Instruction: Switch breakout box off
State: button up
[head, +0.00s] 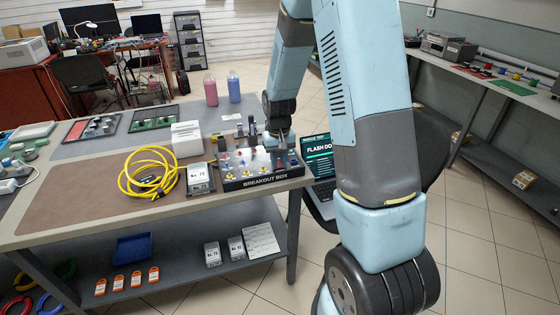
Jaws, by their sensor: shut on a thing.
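The breakout box (262,182) sits at the right front corner of the workbench. Its dark front carries the words "BREAKOUT BOX", and its grey top holds several small blue, red and yellow parts. My gripper (279,153) is over the right rear part of the box, pointing down at its top. It is shut on a small part there, which the fingers and wrist mostly hide. I cannot make out which way any switch on the box is set.
A display unit (200,178) and a coiled yellow cable (150,172) lie left of the box. A white box (186,139) stands behind them. A laptop (319,160) is close on the right. The brown mat (80,200) has free room at left.

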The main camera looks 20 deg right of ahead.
grip_shut()
jog(key=shift+w+r+g, duration=0.1)
jog(key=shift+w+g, duration=0.1)
jog(key=shift+g, duration=0.55)
jog(key=shift+w+r+g, duration=0.1)
jog(key=shift+w+g, duration=0.1)
jog(key=shift+g, duration=0.55)
jog(key=o, duration=0.6)
grip_release()
